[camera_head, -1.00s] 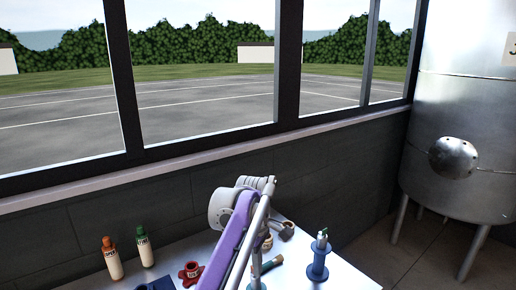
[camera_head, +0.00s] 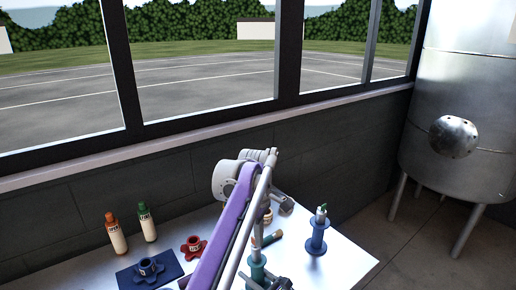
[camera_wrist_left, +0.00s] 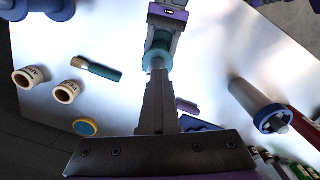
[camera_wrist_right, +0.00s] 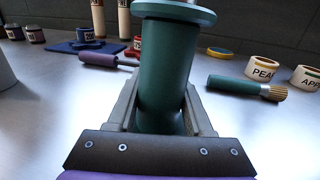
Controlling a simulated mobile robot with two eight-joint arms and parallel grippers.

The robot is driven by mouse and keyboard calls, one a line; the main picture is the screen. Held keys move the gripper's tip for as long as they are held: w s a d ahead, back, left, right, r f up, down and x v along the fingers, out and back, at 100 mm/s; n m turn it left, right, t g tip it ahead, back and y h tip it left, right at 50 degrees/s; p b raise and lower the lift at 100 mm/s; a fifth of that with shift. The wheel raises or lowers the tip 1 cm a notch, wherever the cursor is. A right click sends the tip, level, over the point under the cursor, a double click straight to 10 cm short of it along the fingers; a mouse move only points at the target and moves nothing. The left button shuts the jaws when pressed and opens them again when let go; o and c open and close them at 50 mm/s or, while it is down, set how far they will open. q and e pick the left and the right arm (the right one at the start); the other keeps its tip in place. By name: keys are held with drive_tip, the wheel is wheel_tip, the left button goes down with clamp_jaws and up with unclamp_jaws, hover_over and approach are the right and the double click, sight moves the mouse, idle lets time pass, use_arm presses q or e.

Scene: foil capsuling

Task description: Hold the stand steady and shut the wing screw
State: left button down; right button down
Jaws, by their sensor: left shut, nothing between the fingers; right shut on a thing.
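The teal spool-shaped stand (camera_head: 257,266) is upright near the table's front, with a wide round flange on top. It fills the middle of the right wrist view (camera_wrist_right: 165,70). My right gripper (camera_wrist_right: 160,100) is shut around its body, one finger on each side. My left gripper (camera_wrist_left: 157,76) is shut and empty. Its fingertips are at the stand's round flange (camera_wrist_left: 156,58) in the left wrist view; I cannot tell whether they touch. I cannot make out the wing screw; the stand's top is cut off in the right wrist view and partly hidden by my left fingers.
A blue spool stand (camera_head: 317,235) stands to the right. A red winged part (camera_head: 193,246), a blue mat (camera_head: 172,268) with a dark blue winged part (camera_head: 148,268), and two bottles (camera_head: 116,236) are left. Labelled rings (camera_wrist_right: 262,68) and a teal brush (camera_wrist_right: 236,85) lie nearby.

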use_arm(q)
drive_tip(key=shift+w, duration=0.1)
use_arm(e)
drive_tip(key=shift+s, duration=0.1)
idle(0.3)
use_arm(q)
drive_tip(key=shift+d, duration=0.45)
drive_tip(key=s+a+r+m, duration=0.1)
drive_tip(key=a+r+m, duration=0.2)
drive_tip(key=r+m, duration=0.35)
wheel_tip(320, 180, down, 6)
drive_tip(key=shift+s+d+f, duration=0.15)
drive_tip(key=shift+s+d, duration=0.1)
drive_tip(key=shift+s, duration=0.15)
drive_tip(key=shift+w+a+f+n, duration=0.1)
drive_tip(key=shift+w+a+n, duration=0.15)
drive_tip(key=shift+w, duration=0.45)
idle(1.3)
